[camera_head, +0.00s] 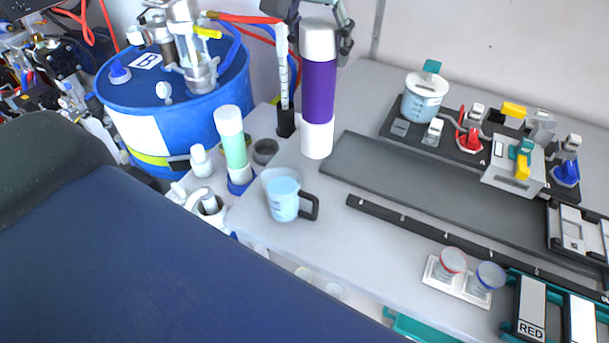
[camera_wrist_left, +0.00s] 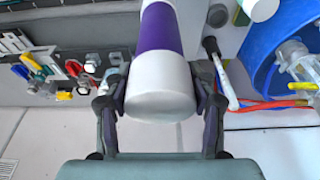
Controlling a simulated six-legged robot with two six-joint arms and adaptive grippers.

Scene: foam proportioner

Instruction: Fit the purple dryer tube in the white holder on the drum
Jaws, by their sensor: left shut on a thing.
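The purple dryer tube (camera_head: 318,92), with white end caps, is upright in the head view, at the back of the grey bench. My left gripper (camera_head: 319,38) is shut around its upper white cap; whether the tube's foot touches the bench is unclear. In the left wrist view the tube (camera_wrist_left: 158,30) lies between both fingers (camera_wrist_left: 160,92). The blue drum (camera_head: 222,88), marked B, stands to the tube's left. White and metal fittings (camera_head: 195,50) rise from its lid; I cannot tell which part is the white holder. My right gripper is not in view.
A green tube (camera_head: 235,150) stands in a blue base between drum and bench. A black-and-white stick (camera_head: 284,85) stands beside the purple tube. A measuring jug (camera_head: 284,195) is in front. Red and blue hoses (camera_head: 245,18) run behind the drum. A dark tray (camera_head: 420,180) lies right.

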